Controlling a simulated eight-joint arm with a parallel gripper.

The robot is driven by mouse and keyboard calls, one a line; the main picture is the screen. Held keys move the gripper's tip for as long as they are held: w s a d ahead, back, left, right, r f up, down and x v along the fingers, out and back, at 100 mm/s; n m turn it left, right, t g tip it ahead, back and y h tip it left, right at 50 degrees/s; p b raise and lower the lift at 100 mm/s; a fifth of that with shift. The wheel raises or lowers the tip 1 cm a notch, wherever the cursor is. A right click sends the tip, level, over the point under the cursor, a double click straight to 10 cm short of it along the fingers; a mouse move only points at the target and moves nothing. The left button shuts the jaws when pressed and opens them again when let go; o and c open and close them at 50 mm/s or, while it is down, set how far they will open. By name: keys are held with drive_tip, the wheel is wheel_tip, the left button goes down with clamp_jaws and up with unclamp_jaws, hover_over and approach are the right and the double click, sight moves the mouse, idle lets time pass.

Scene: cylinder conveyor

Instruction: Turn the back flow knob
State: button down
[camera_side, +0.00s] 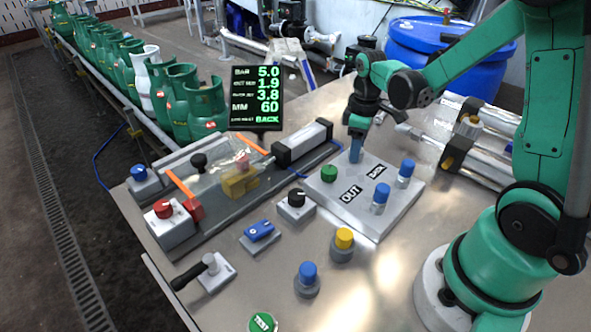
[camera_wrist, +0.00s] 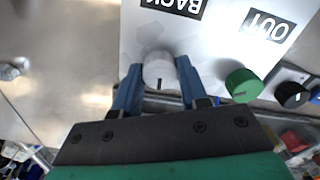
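The back flow knob, a light grey round knob (camera_wrist: 158,69) with a dark pointer mark, stands on the pale metal plate beside the BACK label (camera_wrist: 175,6) in the wrist view. My gripper (camera_wrist: 159,80) points down at it with one blue finger on each side. The finger tips lie very close to the knob's sides; I cannot tell if they press on it. In the side view my gripper (camera_side: 356,152) is low at the plate's (camera_side: 400,210) far left corner and hides the grey knob. A green knob (camera_side: 329,173) sits by the OUT label (camera_side: 350,193).
Two blue-topped fittings (camera_side: 381,195) (camera_side: 405,172) stand on the plate's right part. A display (camera_side: 256,97) reads 5.0, 1.9, 3.8 and 60. Several buttons and a black switch (camera_side: 296,203) stand in front on the table.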

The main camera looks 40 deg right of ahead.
drive_tip(key=shift+m, duration=0.4)
drive_tip(key=m, duration=0.5)
drive_tip(key=shift+m, duration=0.4)
drive_tip(key=m, duration=0.5)
drive_tip(key=shift+m, duration=0.3)
drive_tip(key=shift+c, duration=2.3)
unclamp_jaws()
drive_tip(key=shift+r, duration=2.85)
